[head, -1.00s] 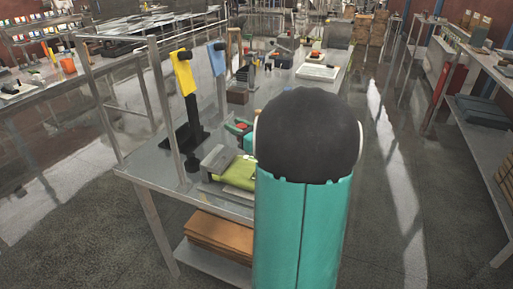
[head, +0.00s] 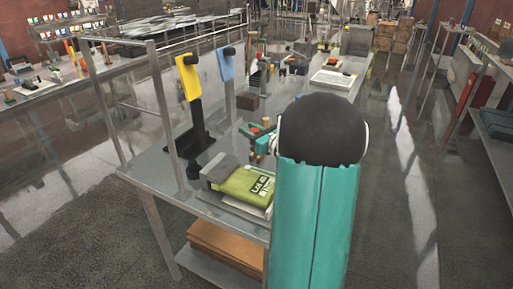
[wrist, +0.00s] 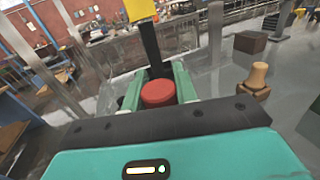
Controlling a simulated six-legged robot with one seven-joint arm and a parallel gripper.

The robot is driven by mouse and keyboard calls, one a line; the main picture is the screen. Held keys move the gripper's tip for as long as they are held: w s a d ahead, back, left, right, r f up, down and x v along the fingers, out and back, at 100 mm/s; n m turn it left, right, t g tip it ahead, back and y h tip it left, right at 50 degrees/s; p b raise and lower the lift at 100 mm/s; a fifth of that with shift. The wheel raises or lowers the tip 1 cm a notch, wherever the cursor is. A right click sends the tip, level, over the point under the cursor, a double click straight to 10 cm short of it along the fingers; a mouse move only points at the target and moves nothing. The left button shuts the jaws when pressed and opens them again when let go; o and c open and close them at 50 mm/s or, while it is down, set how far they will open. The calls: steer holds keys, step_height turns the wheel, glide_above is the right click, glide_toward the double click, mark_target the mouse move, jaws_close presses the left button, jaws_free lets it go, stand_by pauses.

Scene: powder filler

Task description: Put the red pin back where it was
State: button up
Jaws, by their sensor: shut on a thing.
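My gripper (head: 258,133) is held over the metal table in the head view. In the wrist view, its two green fingers (wrist: 158,82) are closed around the red pin (wrist: 158,94). Only the pin's round red top shows there; its lower part is hidden. In the head view the red pin (head: 266,121) is a small red spot between the fingers. A tan peg (wrist: 259,77) stands on a small brown block to the right of the gripper in the wrist view. I cannot make out an empty seat for the pin.
A yellow card (head: 187,78) and a blue card (head: 225,63) stand on upright posts to the left. A dark box (head: 246,103) sits farther back. Metal frame posts line the left edge.

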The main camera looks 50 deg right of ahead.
steer(key=w+d+f, duration=0.4)
steer(key=d+f, duration=0.1)
steer(key=w+d+f, duration=0.3)
steer(key=shift+w+d+f, duration=0.2)
steer(key=shift+d+f, duration=0.05)
steer(key=shift+f, duration=1.7)
steer(key=shift+f, duration=0.2)
steer(key=o, duration=1.1)
steer(key=shift+c, duration=0.2)
steer(key=shift+r, duration=0.1)
steer(key=shift+s+r, duration=0.15)
steer(key=s, duration=1.1)
steer(key=shift+s+a, duration=0.15)
steer(key=shift+s, duration=0.25)
